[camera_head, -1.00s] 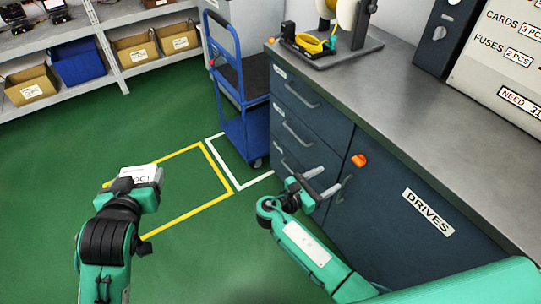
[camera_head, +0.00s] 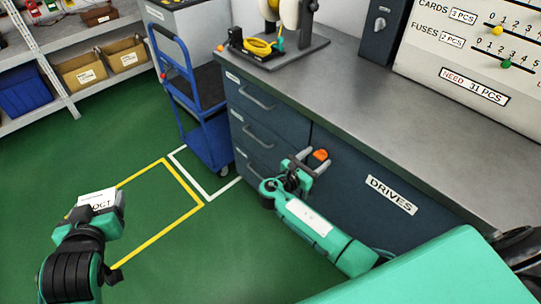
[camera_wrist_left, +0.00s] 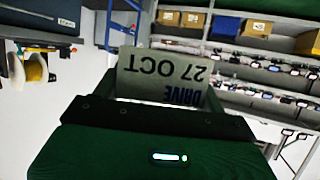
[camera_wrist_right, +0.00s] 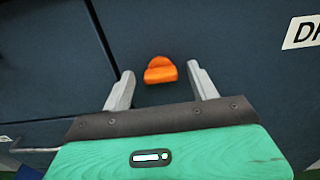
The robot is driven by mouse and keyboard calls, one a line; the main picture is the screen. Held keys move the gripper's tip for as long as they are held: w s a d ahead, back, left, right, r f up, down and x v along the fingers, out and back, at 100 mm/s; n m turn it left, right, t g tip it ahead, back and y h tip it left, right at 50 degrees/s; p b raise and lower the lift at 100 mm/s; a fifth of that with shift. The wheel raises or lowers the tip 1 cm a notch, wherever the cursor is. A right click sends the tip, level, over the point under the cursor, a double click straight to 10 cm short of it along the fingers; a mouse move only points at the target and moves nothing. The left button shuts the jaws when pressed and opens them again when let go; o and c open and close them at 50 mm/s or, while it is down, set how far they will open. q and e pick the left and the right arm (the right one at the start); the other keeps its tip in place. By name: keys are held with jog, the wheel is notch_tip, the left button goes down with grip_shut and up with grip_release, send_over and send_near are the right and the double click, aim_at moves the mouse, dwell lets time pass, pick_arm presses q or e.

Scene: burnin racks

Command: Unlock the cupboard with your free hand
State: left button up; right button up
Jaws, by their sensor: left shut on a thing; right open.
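The cupboard (camera_head: 345,205) is a dark blue door labelled DRIVES, right of a stack of drawers. Its orange latch knob (camera_head: 320,155) sits near the door's upper left corner. My right gripper (camera_head: 307,163) is open in front of the door at the knob. In the right wrist view the orange knob (camera_wrist_right: 160,70) shows between and just beyond the two open fingertips (camera_wrist_right: 160,80), with no visible contact. My left gripper (camera_head: 97,200) is shut on a white drive box (camera_head: 98,197), held over the floor. The left wrist view shows the drive box (camera_wrist_left: 160,78) marked "DRIVE 27 OCT".
A grey worktop (camera_head: 360,90) with a spool stand (camera_head: 280,50) lies above the cupboard. A blue trolley (camera_head: 205,130) stands left of the drawers. Shelves with bins (camera_head: 78,78) stand at the far left. The green floor between is clear.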

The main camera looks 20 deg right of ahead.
jog(key=shift+c, duration=0.2)
jog(key=c, duration=1)
jog(key=shift+o, duration=0.2)
